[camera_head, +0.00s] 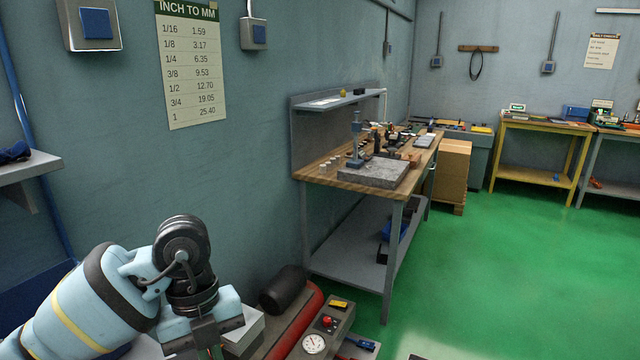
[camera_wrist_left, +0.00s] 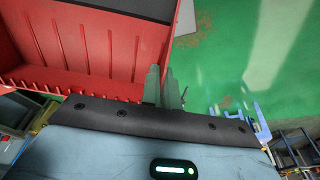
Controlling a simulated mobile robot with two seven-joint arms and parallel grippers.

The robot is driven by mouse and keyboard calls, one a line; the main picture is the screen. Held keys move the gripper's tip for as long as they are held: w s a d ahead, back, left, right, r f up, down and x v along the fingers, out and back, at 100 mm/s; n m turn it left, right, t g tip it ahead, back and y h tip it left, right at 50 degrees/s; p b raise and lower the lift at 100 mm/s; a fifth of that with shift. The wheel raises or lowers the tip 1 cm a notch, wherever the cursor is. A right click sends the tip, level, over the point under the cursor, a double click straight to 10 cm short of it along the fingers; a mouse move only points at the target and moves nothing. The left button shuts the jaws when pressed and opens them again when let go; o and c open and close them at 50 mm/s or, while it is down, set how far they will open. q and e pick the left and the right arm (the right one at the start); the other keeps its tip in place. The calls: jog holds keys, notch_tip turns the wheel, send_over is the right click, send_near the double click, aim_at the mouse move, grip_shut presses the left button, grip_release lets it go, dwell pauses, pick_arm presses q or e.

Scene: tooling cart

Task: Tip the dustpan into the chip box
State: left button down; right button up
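My left arm comes in at the lower left of the head view, with its gripper end cut off by the bottom edge. In the left wrist view my left gripper (camera_wrist_left: 164,88) shows two grey-green fingers close together; whether anything is between them is unclear. A red, ribbed, open-walled container (camera_wrist_left: 85,50) fills the upper left of that view, beside the fingers; I cannot tell whether it is the chip box. I cannot make out a dustpan for certain. My right gripper is not in view.
A workbench (camera_head: 325,177) with a granite plate (camera_head: 374,174) stands against the wall. A red cylinder (camera_head: 297,325), a black roll (camera_head: 284,289) and a gauge panel (camera_head: 315,343) lie low near my left arm. Green floor (camera_head: 500,270) is open to the right.

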pick_arm(q)
jog(key=s+d+n+t, duration=0.1)
jog(key=d+n+t, duration=0.15)
jog(key=n, duration=1.05)
jog(key=s+d+n+t, duration=0.1)
jog(key=d+n+t, duration=0.15)
jog(key=n, duration=1.15)
jog(key=a+n, duration=0.1)
jog(key=a, duration=0.2)
jog(key=w+a, duration=0.1)
jog(key=a, duration=0.3)
jog(key=w+a+f+n+y, duration=0.1)
jog(key=a, duration=0.2)
jog(key=shift+a+f+n, duration=0.1)
jog(key=shift+a+n, duration=0.2)
jog(key=shift+a, duration=0.05)
jog(key=shift+w, duration=0.1)
